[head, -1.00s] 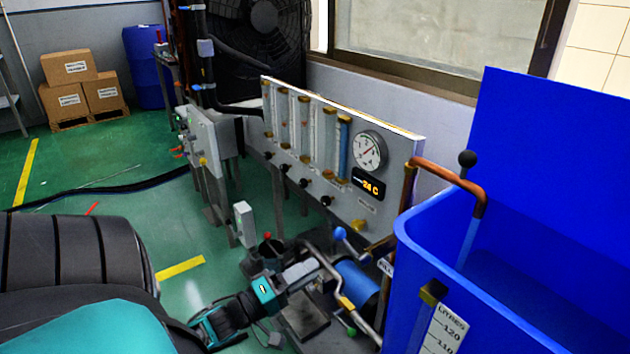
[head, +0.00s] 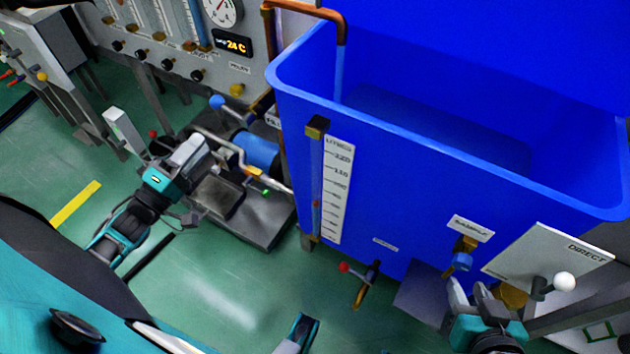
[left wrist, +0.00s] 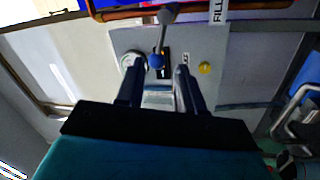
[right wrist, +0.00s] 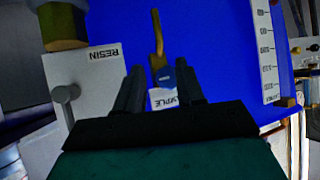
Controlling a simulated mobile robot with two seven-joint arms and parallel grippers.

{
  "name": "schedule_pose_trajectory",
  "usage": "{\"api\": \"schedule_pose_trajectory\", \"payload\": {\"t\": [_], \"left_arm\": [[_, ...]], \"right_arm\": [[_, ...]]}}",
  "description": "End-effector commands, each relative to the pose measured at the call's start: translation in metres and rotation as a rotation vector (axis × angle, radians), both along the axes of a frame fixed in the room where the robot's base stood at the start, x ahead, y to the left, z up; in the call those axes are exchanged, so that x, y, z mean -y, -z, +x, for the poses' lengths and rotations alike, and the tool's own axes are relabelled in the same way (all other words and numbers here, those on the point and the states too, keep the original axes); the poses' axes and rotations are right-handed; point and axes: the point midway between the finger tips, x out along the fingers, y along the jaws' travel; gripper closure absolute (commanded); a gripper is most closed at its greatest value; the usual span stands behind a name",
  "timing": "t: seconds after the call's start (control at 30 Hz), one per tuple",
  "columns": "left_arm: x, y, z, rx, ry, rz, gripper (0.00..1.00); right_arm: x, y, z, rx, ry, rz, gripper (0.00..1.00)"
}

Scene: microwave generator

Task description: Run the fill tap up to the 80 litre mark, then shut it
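The blue tank (head: 400,150) has a white LITRES scale (head: 338,190) with a sight tube (head: 317,165) beside it. A small red mark shows low on the tube; its exact reading is too small to tell. A copper fill pipe (head: 318,10) bends over the rim, with a pale blue column below its mouth. The fill tap's blue ball lever (head: 217,102) is near the FILL label. My left gripper (head: 204,143) is open. In the left wrist view the blue ball (left wrist: 155,61) shows beyond and between its fingers. My right gripper (head: 472,288) is open below the blue sample tap (head: 462,261).
A red-knobbed brass drain valve (head: 362,282) sticks out low on the tank's front. A DIRECT panel (head: 548,258) with a white-knobbed lever stands right of my right gripper. A gauge panel (head: 160,40) and a blue pump (head: 256,148) are at left. Green floor lies open in front.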

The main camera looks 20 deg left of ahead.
Motion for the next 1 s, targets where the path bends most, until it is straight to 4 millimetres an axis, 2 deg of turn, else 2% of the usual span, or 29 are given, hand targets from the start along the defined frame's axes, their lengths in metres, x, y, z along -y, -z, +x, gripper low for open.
{"api": "schedule_pose_trajectory", "payload": {"t": [0.17,0.4,0.63,0.77,1.0], "left_arm": [[0.001,0.001,0.001,0.015,-0.021,-0.005,0.63],[0.006,0.005,0.005,0.059,-0.161,-0.036,0.63],[0.006,0.003,0.013,0.061,-0.209,-0.048,0.63],[0.005,-0.003,0.032,0.065,-0.208,-0.047,0.63],[0.001,-0.015,0.082,0.064,-0.207,-0.047,0.63]], "right_arm": [[0.000,0.004,0.000,0.000,0.000,0.000,0.62],[0.000,0.022,0.000,0.000,0.000,0.000,0.62],[0.000,0.025,0.000,0.000,-0.001,-0.001,0.62],[0.000,0.027,0.000,-0.001,-0.001,-0.002,0.62],[0.001,0.035,0.000,-0.001,-0.003,-0.005,0.62]]}}
